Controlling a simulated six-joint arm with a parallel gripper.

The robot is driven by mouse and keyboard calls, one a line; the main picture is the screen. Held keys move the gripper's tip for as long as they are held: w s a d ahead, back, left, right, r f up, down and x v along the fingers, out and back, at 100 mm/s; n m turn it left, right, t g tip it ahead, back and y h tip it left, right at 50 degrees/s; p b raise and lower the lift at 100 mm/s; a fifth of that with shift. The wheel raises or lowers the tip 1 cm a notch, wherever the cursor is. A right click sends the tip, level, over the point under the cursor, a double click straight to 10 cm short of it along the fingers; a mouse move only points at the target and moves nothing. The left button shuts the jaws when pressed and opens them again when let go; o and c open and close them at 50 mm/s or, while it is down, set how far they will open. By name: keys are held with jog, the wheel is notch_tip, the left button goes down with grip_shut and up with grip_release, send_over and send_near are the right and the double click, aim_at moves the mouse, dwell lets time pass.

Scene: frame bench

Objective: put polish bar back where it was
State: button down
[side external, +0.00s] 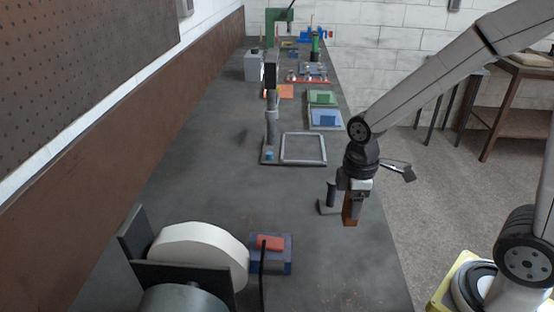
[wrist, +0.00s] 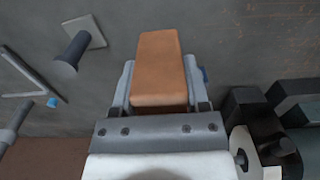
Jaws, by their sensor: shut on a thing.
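My gripper (side external: 353,194) is shut on an orange-brown bar, the polish bar (side external: 350,211), and holds it with its long side hanging down near the right edge of the bench. In the wrist view the polish bar (wrist: 160,68) sits between the two fingers and sticks out beyond them. It looks clear of the bench top, but I cannot tell its exact height. A blue tray (side external: 284,268) with a red block (side external: 270,243) on it stands beside the white buffing wheel (side external: 199,255) at the front.
A dark post on a square base (side external: 329,197) stands just left of my gripper; it also shows in the wrist view (wrist: 72,52). A grey frame with a column (side external: 303,149) stands farther back. Green and blue trays (side external: 325,118) and tools fill the far end. The middle bench top is bare.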

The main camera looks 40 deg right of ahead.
jog(key=shift+s+d+f, duration=0.3)
jog(key=shift+s+d, duration=0.1)
jog(key=shift+s, duration=0.1)
jog(key=shift+f, duration=0.15)
jog(key=shift+f, duration=2.1)
jog(key=shift+f, duration=1.75)
jog(key=shift+f, duration=0.15)
jog(key=shift+c, duration=0.4)
grip_release()
